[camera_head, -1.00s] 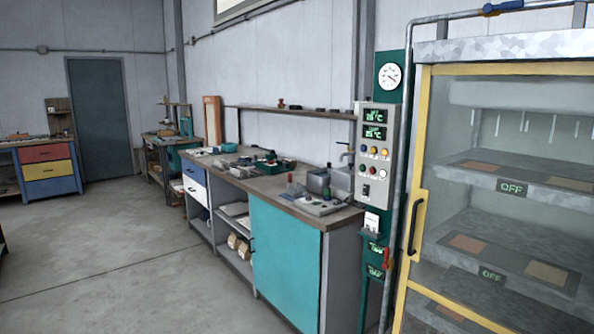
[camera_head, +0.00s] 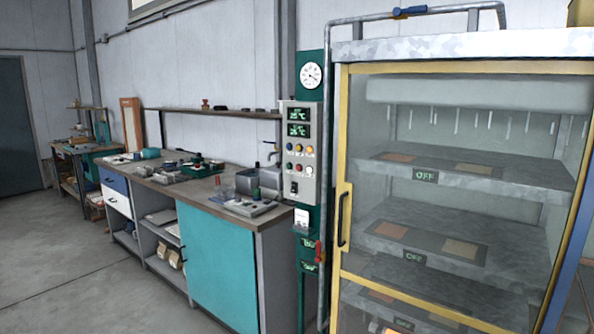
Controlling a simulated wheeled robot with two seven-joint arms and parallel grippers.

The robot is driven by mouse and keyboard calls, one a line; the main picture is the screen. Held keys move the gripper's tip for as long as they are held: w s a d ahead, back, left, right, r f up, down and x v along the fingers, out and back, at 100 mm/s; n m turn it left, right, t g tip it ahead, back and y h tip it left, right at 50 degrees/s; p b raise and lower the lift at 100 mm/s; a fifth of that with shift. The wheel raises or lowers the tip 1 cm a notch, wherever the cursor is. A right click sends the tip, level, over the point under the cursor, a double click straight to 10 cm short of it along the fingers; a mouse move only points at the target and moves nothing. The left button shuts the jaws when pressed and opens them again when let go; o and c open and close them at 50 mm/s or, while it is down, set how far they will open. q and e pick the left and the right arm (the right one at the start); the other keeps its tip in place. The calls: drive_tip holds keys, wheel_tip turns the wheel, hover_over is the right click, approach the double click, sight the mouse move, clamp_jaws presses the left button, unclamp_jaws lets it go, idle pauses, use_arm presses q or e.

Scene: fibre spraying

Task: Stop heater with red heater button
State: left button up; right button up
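A grey control panel (camera_head: 298,152) hangs on a green post between the workbench and the glass-fronted cabinet. It has two green displays reading about 25 °C. Below them are two rows of small coloured round buttons. A dark switch sits at the panel's bottom. Neither of my grippers is in view.
The cabinet (camera_head: 344,150) with a yellow frame fills the right; its shelf signs read OFF. A workbench (camera_head: 215,262) with teal door and tools stands left of the panel. A red-handled valve (camera_head: 318,252) and a pipe are beside the panel. Floor at lower left is clear.

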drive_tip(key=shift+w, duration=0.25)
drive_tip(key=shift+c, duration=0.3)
